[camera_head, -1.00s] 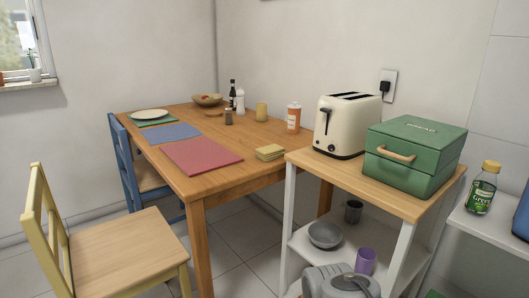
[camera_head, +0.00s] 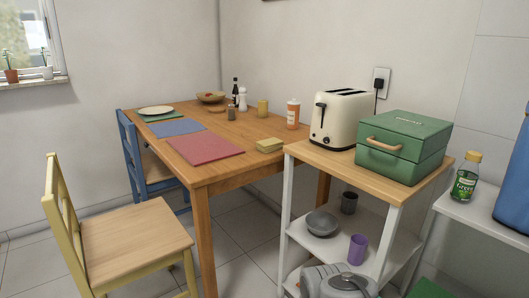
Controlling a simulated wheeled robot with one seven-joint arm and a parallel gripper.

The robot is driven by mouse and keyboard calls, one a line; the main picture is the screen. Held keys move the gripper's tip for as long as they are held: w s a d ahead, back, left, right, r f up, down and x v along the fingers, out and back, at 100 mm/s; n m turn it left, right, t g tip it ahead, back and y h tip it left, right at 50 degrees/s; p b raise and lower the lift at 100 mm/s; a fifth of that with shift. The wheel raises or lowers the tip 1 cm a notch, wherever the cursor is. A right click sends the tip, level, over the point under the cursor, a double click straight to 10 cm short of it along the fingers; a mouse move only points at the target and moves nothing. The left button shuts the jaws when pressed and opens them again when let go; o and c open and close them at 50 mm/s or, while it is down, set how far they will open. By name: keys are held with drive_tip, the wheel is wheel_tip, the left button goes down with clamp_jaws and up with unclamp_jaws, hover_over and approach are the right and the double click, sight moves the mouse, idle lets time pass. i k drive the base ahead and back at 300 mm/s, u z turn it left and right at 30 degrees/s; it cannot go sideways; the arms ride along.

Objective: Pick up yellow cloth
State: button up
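The yellow cloth (camera_head: 269,145) looks like a small folded, layered stack. It lies flat on the wooden dining table (camera_head: 225,166), near its right front corner. It sits right of the red placemat (camera_head: 205,148) and left of the toaster (camera_head: 340,118), with bare wood around it. Nothing covers it. My gripper is not in view, so its state does not show.
A white-framed shelf with a wooden top (camera_head: 335,158) abuts the table and carries the toaster and a green bread box (camera_head: 404,146). A yellow chair (camera_head: 135,245) stands at front left. An orange-labelled bottle (camera_head: 293,115) stands behind the cloth. Floor shows between chair and shelf.

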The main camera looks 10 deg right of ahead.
sight(267, 145)
drive_tip(key=z, duration=0.05)
drive_tip(key=k, duration=1)
drive_tip(key=u, duration=0.85)
drive_tip(key=i, duration=1.55)
drive_tip(key=z, duration=0.4)
